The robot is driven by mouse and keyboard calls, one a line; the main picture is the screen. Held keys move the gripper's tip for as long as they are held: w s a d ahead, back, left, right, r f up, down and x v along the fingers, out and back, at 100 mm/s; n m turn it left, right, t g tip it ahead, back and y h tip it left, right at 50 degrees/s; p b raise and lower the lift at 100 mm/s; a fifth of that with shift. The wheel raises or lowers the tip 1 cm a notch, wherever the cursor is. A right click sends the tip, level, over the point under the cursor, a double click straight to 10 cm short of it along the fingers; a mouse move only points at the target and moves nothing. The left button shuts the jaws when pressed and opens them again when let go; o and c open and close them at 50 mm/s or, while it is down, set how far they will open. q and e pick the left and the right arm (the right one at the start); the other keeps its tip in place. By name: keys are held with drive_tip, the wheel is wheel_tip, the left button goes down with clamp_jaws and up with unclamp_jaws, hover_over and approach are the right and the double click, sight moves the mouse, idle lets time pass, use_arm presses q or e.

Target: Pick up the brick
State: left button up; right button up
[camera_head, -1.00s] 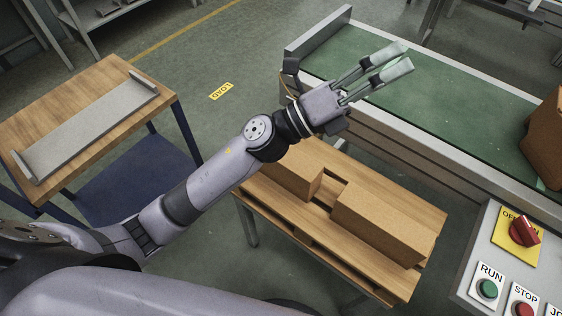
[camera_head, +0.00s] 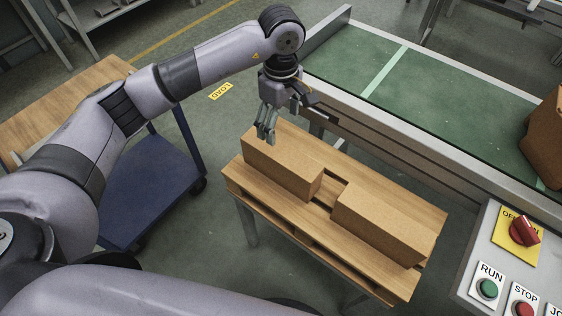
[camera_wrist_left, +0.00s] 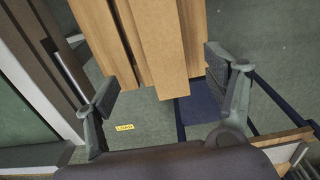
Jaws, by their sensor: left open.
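Two tan bricks lie on a slatted wooden stand (camera_head: 318,243): the left brick (camera_head: 283,170) and the right brick (camera_head: 383,226), with a gap between them. My left gripper (camera_head: 266,134) points down at the far left end of the left brick, its fingers just above or beside that end; contact cannot be told. In the left wrist view, the open fingers (camera_wrist_left: 160,80) stand apart, with a tan brick (camera_wrist_left: 162,40) showing between them and no grip on it. My right gripper is not in view.
A green conveyor (camera_head: 440,115) with a metal rail runs behind the stand, with a brown object (camera_head: 545,140) on its right end. A control panel (camera_head: 490,250) with buttons is at the right. A blue-shelved cart (camera_head: 150,185) stands at the left.

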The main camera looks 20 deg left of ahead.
sight(281, 150)
use_arm(q)
wheel_tip(281, 150, down, 10)
drive_tip(key=shift+f+p, duration=0.1)
drive_tip(key=shift+p, duration=0.75)
drive_tip(key=f, duration=0.1)
drive_tip(key=f+p, duration=0.1)
drive_tip(key=f, duration=0.2)
drive_tip(key=shift+s+d+f+p, duration=0.1)
drive_tip(key=shift+s+f+p, duration=0.2)
drive_tip(key=shift+f, duration=0.1)
drive_tip(key=shift+w+f, duration=0.1)
drive_tip(key=shift+f, duration=0.1)
drive_tip(key=shift+c, duration=0.4)
drive_tip(key=c, duration=1.7)
drive_tip(key=shift+w+r, duration=0.1)
drive_tip(key=shift+r, duration=0.05)
clamp_jaws()
